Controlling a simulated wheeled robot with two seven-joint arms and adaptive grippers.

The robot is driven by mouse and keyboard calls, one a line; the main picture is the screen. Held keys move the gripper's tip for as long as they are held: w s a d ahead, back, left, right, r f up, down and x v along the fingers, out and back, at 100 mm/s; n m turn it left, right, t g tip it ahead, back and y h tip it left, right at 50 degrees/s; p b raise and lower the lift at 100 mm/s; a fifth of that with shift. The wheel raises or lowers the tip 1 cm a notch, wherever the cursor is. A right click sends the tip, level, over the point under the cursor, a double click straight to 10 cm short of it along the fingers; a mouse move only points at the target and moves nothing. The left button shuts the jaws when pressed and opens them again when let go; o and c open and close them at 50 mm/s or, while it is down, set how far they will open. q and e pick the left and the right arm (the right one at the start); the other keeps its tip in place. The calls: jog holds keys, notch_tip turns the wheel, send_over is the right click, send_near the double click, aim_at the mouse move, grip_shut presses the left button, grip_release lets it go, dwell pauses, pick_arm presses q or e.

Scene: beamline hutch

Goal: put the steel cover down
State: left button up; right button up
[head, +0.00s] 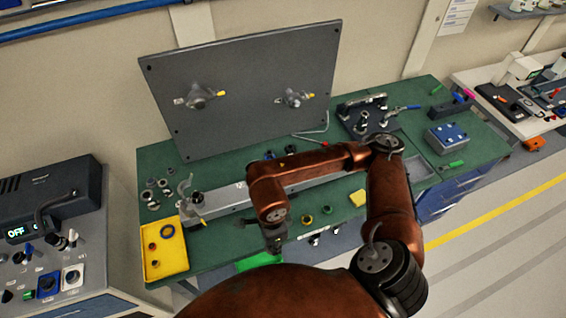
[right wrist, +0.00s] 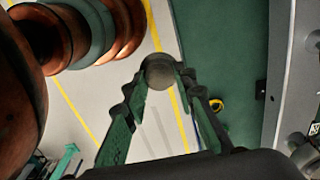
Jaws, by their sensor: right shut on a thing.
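The steel cover (right wrist: 161,70) is a small, round, dull grey-brown piece in the right wrist view. My right gripper (right wrist: 158,82) is shut on it, its two dark green fingers meeting around it. Floor with yellow lines and the edge of the green bench (right wrist: 222,60) show behind it. In the head view my right gripper (head: 274,240) points down near the front edge of the green bench (head: 225,232). I cannot make out the cover there. My left gripper is not in view.
A yellow tray (head: 178,262) with rings lies at the bench's front left. A long grey rail (head: 222,201) lies behind my wrist. A large dark panel (head: 240,90) with two fittings stands at the back. Small rings (head: 307,220) and a yellow block (head: 357,198) lie to the right.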

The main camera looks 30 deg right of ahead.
jog(key=m, duration=0.1)
jog(key=s+m, duration=0.1)
jog(key=shift+r+m, duration=0.2)
jog(key=shift+m, duration=0.1)
jog(key=shift+s+r+m+p, duration=0.2)
jog(key=shift+s+m+p, duration=0.2)
jog(key=shift+m, duration=0.7)
jog(key=w+d+f+m, duration=0.2)
jog(key=w+m, duration=0.1)
jog(key=w+d+f+m+p, duration=0.1)
jog(key=w+f+m, duration=0.2)
jog(key=w+d+f+m+p, duration=0.1)
jog(key=w+d+f+m, duration=0.1)
jog(key=w+f+m, duration=0.1)
jog(key=shift+w+d+m, duration=0.2)
jog(key=shift+d+m, duration=0.15)
jog(key=shift+m, duration=0.25)
jog(key=shift+w+d+f, duration=0.1)
jog(key=shift+w+f, duration=0.15)
jog(key=shift+f, duration=0.05)
notch_tip(320, 180, down, 3)
jog(key=shift+p, duration=0.55)
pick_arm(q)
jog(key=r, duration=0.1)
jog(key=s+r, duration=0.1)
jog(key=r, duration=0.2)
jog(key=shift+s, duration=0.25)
pick_arm(e)
jog(key=shift+f, duration=0.1)
